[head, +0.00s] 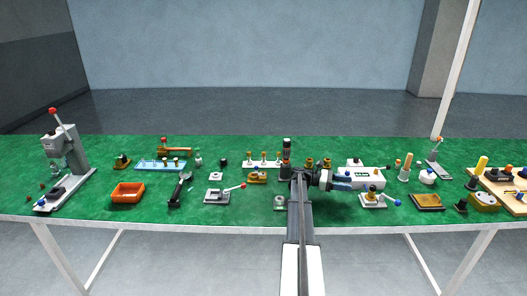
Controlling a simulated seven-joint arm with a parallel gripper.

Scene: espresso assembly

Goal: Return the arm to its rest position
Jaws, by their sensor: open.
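My gripper (342,181) is at the end of my arm, over the middle-right part of the green table (100,215). It points to the right, in front of a white box-shaped device (368,178). Its bluish fingers look open, with nothing seen between them. Whether they touch the white device cannot be told from this view. My arm comes up from the bottom middle of the picture and covers part of the table there.
A tall press (66,150) with a red knob stands far left. An orange tray (128,192), a black-handled tool (179,190) and a small lever fixture (222,194) lie left of my arm. A blue-knobbed lever fixture (374,198) and a brown pad (427,202) sit right.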

